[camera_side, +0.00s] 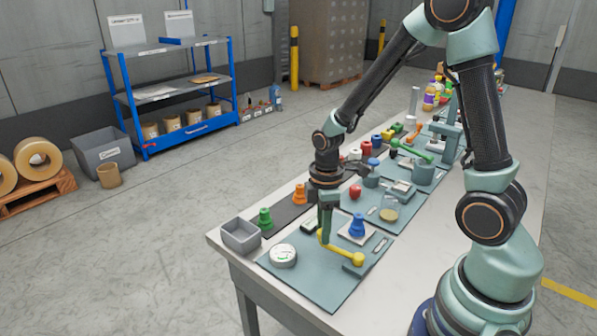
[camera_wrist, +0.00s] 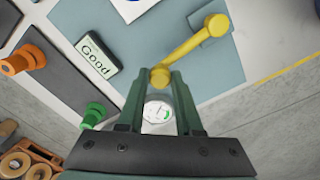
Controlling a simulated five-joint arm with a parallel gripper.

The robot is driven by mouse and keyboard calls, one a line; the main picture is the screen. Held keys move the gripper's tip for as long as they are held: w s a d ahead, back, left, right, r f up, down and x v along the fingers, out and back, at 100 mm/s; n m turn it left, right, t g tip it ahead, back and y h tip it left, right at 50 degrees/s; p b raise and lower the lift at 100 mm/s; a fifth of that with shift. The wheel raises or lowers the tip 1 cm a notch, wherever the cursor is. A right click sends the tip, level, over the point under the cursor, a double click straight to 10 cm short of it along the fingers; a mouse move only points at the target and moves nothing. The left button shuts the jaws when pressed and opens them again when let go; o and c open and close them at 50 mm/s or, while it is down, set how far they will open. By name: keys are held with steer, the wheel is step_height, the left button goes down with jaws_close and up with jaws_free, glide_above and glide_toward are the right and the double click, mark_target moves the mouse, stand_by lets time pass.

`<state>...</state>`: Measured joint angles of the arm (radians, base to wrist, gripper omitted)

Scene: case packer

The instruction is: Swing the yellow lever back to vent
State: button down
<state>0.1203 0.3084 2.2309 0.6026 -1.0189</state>
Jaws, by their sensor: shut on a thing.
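The yellow lever (camera_side: 340,251) lies on the front blue-green mat, with its round pivot end (camera_wrist: 215,25) on a small block at the right. It slants from there to its free end, at the left and farther back in the side view. My gripper (camera_side: 325,236) points down at that free end. In the wrist view my gripper (camera_wrist: 160,74) has its two fingertips on either side of the lever's end knob, shut on it. A round white dial (camera_side: 283,255) with a green patch sits to the left on the same mat; it also shows between my fingers in the wrist view (camera_wrist: 157,115). No vent mark is readable.
Green (camera_side: 265,218) and orange (camera_side: 300,194) pieces stand on a dark strip behind, beside a grey bin (camera_side: 240,236). The mat's front is clear.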

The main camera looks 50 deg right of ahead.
steer(key=shift+d+m, duration=0.6)
steer(key=shift+m, duration=0.1)
steer(key=c, duration=0.6)
jaws_free()
steer(key=shift+r, duration=0.15)
step_height(320, 180, up, 12)
steer(key=shift+f, duration=0.1)
steer(key=s+a+r+m+t, duration=0.1)
steer(key=r+m+t, duration=0.1)
steer(key=m, duration=0.1)
steer(key=s+a+r+m+t, duration=0.1)
steer(key=s+a+r+m, duration=0.1)
steer(key=r+m, duration=0.1)
steer(key=s+a+r+m+t, duration=0.1)
steer(key=a+r+m+t, duration=0.1)
steer(key=shift+s+a+r+m+t, duration=0.1)
steer(key=shift+s+r+m+t, duration=0.1)
steer(key=shift+r+m+t, duration=0.15)
